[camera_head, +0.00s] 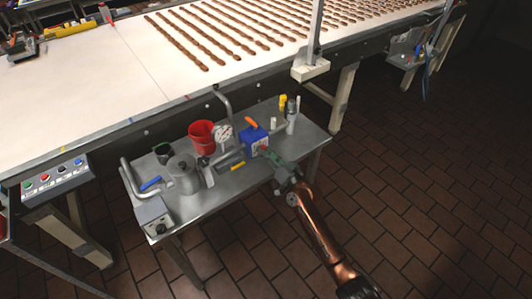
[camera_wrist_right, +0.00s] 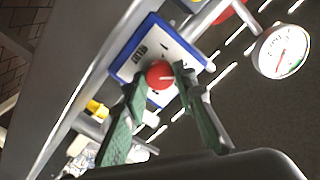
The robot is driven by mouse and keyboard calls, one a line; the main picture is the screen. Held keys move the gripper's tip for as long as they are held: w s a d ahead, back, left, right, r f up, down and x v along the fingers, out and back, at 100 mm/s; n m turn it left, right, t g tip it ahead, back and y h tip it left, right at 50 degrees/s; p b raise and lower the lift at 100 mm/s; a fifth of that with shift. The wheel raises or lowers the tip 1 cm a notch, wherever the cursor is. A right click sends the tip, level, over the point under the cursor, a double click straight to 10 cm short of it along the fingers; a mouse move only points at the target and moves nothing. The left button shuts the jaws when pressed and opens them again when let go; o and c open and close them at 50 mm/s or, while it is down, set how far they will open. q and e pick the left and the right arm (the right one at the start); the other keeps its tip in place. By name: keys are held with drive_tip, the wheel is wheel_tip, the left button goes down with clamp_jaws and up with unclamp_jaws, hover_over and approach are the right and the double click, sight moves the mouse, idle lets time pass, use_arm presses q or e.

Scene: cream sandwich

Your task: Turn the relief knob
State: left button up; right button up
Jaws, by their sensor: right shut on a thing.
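The relief knob (camera_wrist_right: 160,75) is round and red with a pale pointer line, on the white, blue-edged face of a box (camera_wrist_right: 134,54). In the head view the blue box (camera_head: 251,139) stands on the small metal table, and the knob is mostly hidden by my gripper. My right gripper (camera_wrist_right: 160,86) has its two green fingers on either side of the knob, shut on it. It also shows in the head view (camera_head: 270,154), reaching in from the lower right. My left gripper is in neither view.
The metal table (camera_head: 215,203) also holds a red bucket (camera_head: 201,136), a pressure gauge (camera_head: 223,133), a metal pot (camera_head: 184,174) and a grey switch box (camera_head: 153,217). A long conveyor (camera_head: 120,90) with rows of brown pieces runs behind. Tiled floor is open at right.

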drive_tip(key=shift+m, duration=0.4)
drive_tip(key=o, duration=1.2)
drive_tip(key=shift+c, duration=0.2)
drive_tip(key=v, duration=1.2)
